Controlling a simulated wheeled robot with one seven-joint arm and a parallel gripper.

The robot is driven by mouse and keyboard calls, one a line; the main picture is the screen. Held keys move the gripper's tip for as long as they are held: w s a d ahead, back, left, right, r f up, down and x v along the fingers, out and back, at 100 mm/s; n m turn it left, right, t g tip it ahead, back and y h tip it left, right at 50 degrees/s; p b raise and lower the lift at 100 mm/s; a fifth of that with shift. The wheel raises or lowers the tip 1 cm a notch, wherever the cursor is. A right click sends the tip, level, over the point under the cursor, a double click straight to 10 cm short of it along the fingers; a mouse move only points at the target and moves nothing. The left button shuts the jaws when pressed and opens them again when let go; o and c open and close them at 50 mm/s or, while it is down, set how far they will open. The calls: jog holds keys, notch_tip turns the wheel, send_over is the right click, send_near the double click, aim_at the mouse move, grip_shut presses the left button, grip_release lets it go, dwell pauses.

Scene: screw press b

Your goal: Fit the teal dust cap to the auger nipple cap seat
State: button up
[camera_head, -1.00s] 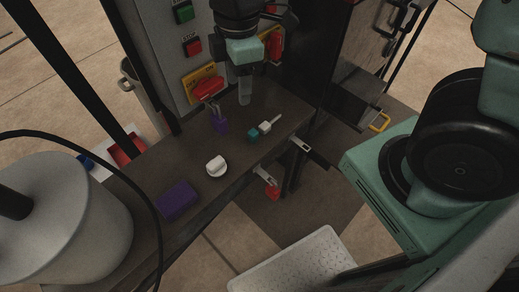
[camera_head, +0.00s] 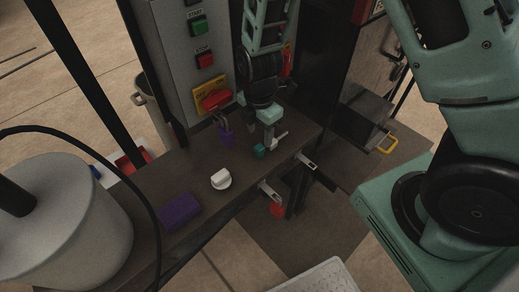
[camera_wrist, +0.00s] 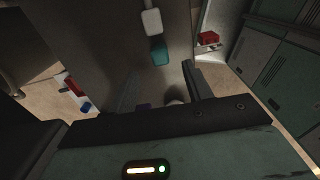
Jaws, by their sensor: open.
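The small teal dust cap (camera_head: 258,151) lies on the dark bench top in the head view, touching or very close to a white piece with a thin stem (camera_head: 280,140). The wrist view shows the teal cap (camera_wrist: 160,52) beyond the fingertips, beside the white block (camera_wrist: 152,22). My gripper (camera_head: 267,134) is low over the bench, just above the cap and white piece. In the wrist view my gripper (camera_wrist: 160,82) is open, with nothing between its fingers. I cannot make out the auger nipple cap seat for certain.
A control panel with green and red buttons (camera_head: 205,60) stands behind. A large grey drum (camera_head: 85,225) fills the left. Clamp handles (camera_head: 268,191) stick out at the front edge.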

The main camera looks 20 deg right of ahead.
aim_at(259, 147)
jog(key=shift+f, duration=3.4)
jog(key=c, duration=1)
